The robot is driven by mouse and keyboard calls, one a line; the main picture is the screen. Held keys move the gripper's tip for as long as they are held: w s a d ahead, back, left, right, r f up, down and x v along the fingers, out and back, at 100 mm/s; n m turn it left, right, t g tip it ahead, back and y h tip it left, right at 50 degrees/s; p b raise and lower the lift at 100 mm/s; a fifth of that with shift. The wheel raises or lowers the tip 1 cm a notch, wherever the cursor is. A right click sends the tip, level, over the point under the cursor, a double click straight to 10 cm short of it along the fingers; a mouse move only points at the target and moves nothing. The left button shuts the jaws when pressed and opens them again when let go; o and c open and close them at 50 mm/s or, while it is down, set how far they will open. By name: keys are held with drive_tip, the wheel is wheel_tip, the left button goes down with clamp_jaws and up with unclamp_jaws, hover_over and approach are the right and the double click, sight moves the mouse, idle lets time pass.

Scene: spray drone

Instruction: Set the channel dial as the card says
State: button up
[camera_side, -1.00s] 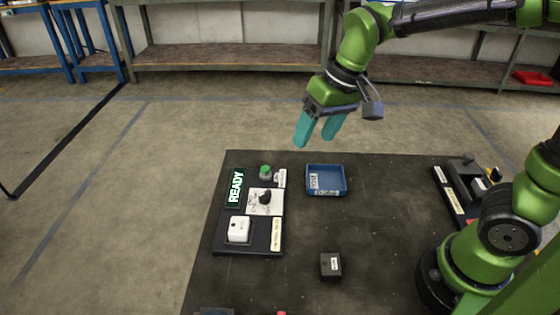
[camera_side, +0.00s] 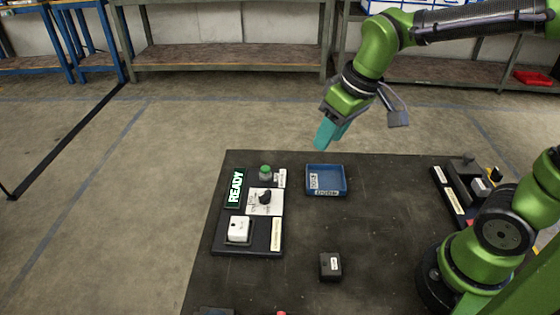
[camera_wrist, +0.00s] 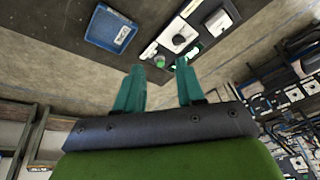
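The channel dial (camera_side: 265,197) is a black knob on a white plate, on a dark control panel at the table's left side. It also shows in the wrist view (camera_wrist: 179,39). No card with readable instructions shows; the labels on the panel are too small to read. My gripper (camera_side: 328,134) has teal fingers and hangs in the air above the far edge of the table, up and right of the dial. In the wrist view its fingertips (camera_wrist: 158,68) stand apart with nothing between them. It touches nothing.
The panel carries a lit READY sign (camera_side: 235,187), a green button (camera_side: 265,172) and a white switch block (camera_side: 239,229). A blue tray (camera_side: 326,193) with labels lies right of it. A small black box (camera_side: 330,266) stands nearer the front. The table between is clear.

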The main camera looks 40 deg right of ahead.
sight(265, 192)
drive_tip(key=w+a+f+n+g+h, duration=0.1)
drive_tip(key=w+a+f+n+g, duration=0.1)
drive_tip(key=w+a+n, duration=0.5)
drive_tip(key=w+f+n+g, duration=0.1)
drive_tip(key=w+n, duration=0.4)
drive_tip(key=n, duration=0.5)
wheel_tip(265, 192, down, 16)
drive_tip(key=shift+s+f, duration=0.1)
drive_tip(key=shift+s, duration=0.05)
clamp_jaws()
